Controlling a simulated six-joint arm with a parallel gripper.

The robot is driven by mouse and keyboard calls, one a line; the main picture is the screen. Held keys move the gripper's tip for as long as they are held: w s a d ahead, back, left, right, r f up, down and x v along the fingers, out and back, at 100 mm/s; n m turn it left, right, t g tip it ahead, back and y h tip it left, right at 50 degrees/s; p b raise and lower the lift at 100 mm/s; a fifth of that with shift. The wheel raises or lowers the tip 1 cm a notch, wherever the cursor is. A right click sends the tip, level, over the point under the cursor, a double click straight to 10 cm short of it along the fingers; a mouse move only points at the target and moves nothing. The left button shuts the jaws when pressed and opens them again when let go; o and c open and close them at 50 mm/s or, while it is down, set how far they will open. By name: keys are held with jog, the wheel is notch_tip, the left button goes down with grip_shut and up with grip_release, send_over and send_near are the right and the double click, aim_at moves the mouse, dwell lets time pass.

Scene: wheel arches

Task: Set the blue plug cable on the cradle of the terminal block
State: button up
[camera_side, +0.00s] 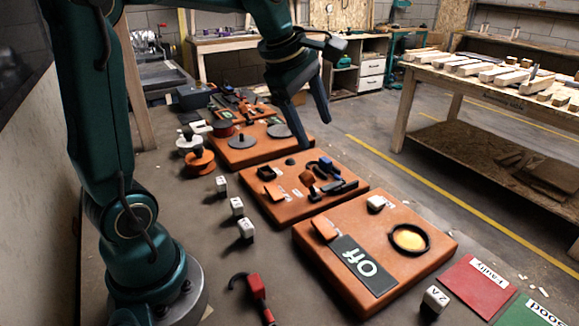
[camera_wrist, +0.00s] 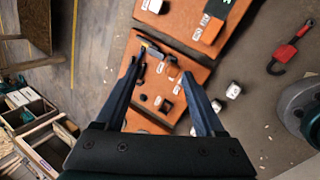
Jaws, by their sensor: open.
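A dark blue curved piece (camera_side: 325,166), which looks like the blue plug cable, lies on the middle orange board (camera_side: 258,205) in the side view. Right by it is a long dark block (camera_side: 342,190), probably the terminal block; its cradle is too small to make out. My gripper (camera_side: 313,134) is open and empty, pointing down above the far right part of that board. In the wrist view my gripper (camera_wrist: 160,70) spreads its fingers over the same board (camera_wrist: 188,60).
The near orange board has an "Off" plate (camera_side: 362,265) and a dark ring (camera_side: 409,239). The far board (camera_side: 240,157) holds discs. White cubes (camera_side: 237,206) line the left.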

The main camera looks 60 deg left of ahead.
jog(key=s+d+f+m, duration=0.2)
jog(key=s+d+m, duration=0.2)
jog(key=s+m, duration=0.3)
jog(key=s+d+f+m, duration=0.2)
jog(key=s+d+m, duration=0.2)
jog(key=s+m, duration=0.4)
jog(key=m, duration=0.6)
jog(key=shift+f+t, duration=0.15)
jog(key=shift+t, duration=0.25)
jog(key=shift+o, duration=0.5)
jog(key=shift+m, duration=0.4)
